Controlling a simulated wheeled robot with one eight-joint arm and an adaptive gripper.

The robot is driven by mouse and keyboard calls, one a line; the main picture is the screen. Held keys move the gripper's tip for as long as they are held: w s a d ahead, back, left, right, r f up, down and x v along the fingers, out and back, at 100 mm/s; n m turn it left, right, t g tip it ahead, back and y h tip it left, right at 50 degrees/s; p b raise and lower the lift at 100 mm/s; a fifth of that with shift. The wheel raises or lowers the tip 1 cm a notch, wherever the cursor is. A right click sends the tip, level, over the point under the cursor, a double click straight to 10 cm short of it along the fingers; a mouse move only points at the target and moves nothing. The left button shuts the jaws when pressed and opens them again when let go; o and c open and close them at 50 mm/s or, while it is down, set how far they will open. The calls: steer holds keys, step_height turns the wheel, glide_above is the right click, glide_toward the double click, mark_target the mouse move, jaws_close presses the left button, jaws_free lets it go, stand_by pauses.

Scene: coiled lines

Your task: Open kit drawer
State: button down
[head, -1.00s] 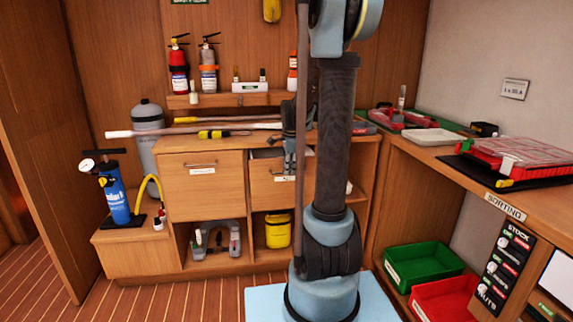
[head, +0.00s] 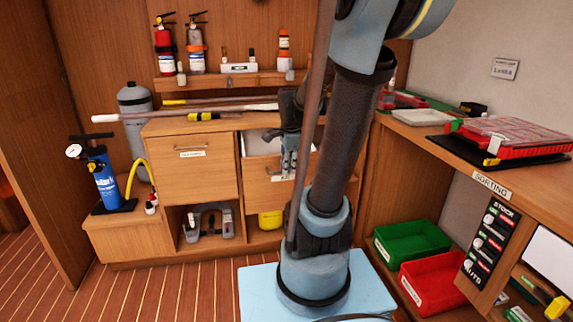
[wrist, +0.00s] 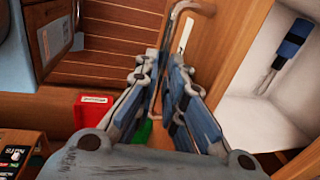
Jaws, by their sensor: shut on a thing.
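The kit drawer (head: 258,185) is the right-hand wooden drawer of the back cabinet, its label partly covered by my gripper. It stands pulled out, its pale inside showing above the front. In the wrist view its white interior (wrist: 240,115) lies at the right, with a blue-and-black tool (wrist: 292,42) in it. My gripper (head: 289,165) is at the drawer front, shut on the metal handle (wrist: 186,8). In the wrist view the gripper fingers (wrist: 162,75) close around the bar, and part of the handle is hidden between them.
The left drawer (head: 195,165) is shut. Long poles (head: 150,115) lie on the cabinet top. A blue pump (head: 98,175) stands at the left. Green (head: 412,240) and red (head: 436,283) bins sit under the right-hand bench. The striped floor before the cabinet is clear at the left.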

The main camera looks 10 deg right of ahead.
steer(key=shift+s, duration=0.25)
steer(key=c, duration=1.7)
jaws_free()
steer(key=shift+r, duration=0.1)
steer(key=shift+s+r, duration=0.35)
steer(key=shift+r, duration=1.6)
steer(key=shift+s+r, duration=0.35)
steer(key=shift+r, duration=1.55)
steer(key=shift+s+r, duration=0.35)
steer(key=shift+r, duration=1.6)
steer(key=s+f+n, duration=0.4)
steer(key=f+n, duration=0.1)
steer(key=n, duration=0.1)
steer(key=s+f+n, duration=0.5)
steer(key=n, duration=0.1)
steer(key=s+f+n, duration=0.5)
steer(key=f+n, duration=0.1)
steer(key=shift+a, duration=0.35)
